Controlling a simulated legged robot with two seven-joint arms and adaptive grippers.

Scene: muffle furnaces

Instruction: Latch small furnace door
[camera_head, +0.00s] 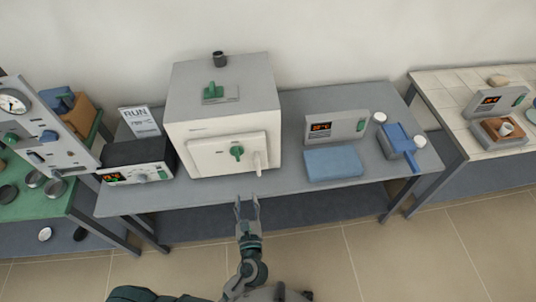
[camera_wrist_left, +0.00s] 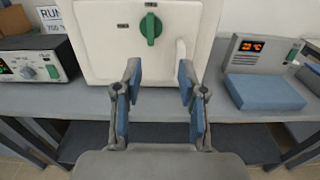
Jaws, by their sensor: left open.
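The small furnace (camera_head: 222,115) is a pale grey box on the grey table. Its white front door (camera_head: 212,155) looks closed against the body. A green latch knob (camera_head: 237,152) sits on the door, and a pale handle (camera_head: 258,163) sticks out to its right. In the left wrist view the green knob (camera_wrist_left: 151,28) stands roughly upright, with the pale handle (camera_wrist_left: 181,50) beside it. My left gripper (camera_head: 247,202) is open and empty, in front of and below the door, apart from it. Its blue-padded fingers (camera_wrist_left: 160,82) show in the wrist view. My right gripper is not in view.
A controller box (camera_head: 137,173) stands left of the furnace. A display unit (camera_head: 337,127), a blue block (camera_head: 333,163) and a blue tool (camera_head: 399,145) lie to the right.

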